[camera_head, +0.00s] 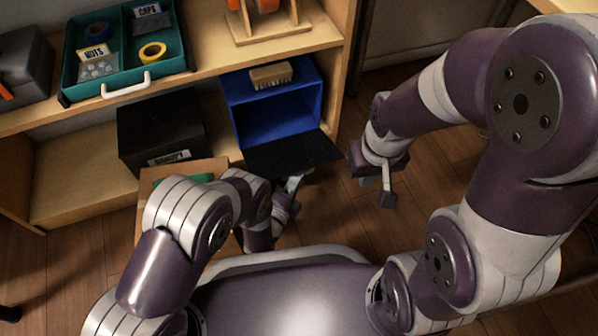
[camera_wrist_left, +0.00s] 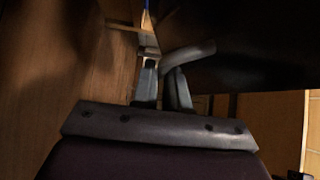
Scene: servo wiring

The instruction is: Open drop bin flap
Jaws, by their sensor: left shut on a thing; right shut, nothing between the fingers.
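The drop bin (camera_head: 232,95) is a blue box on the lower shelf, and its blue inside shows. Its dark flap (camera_head: 290,152) is folded down and out from the bin's lower front edge. My left gripper (camera_head: 292,184) is at the flap's front edge and shut on it. In the left wrist view the fingers (camera_wrist_left: 160,75) close by a grey curved piece, perhaps the flap's handle, with the dark flap (camera_wrist_left: 250,50) beside it; the exact contact is dim. My right gripper (camera_head: 387,192) is shut and empty, to the right of the flap and apart from it.
A brush (camera_head: 270,75) lies on top of the bin. A black labelled box (camera_head: 160,130) stands left of it. A cardboard box (camera_head: 150,182) is below, beside my left arm. A teal tray (camera_head: 70,75) sits on the upper shelf. Wooden floor (camera_head: 450,150) is clear at right.

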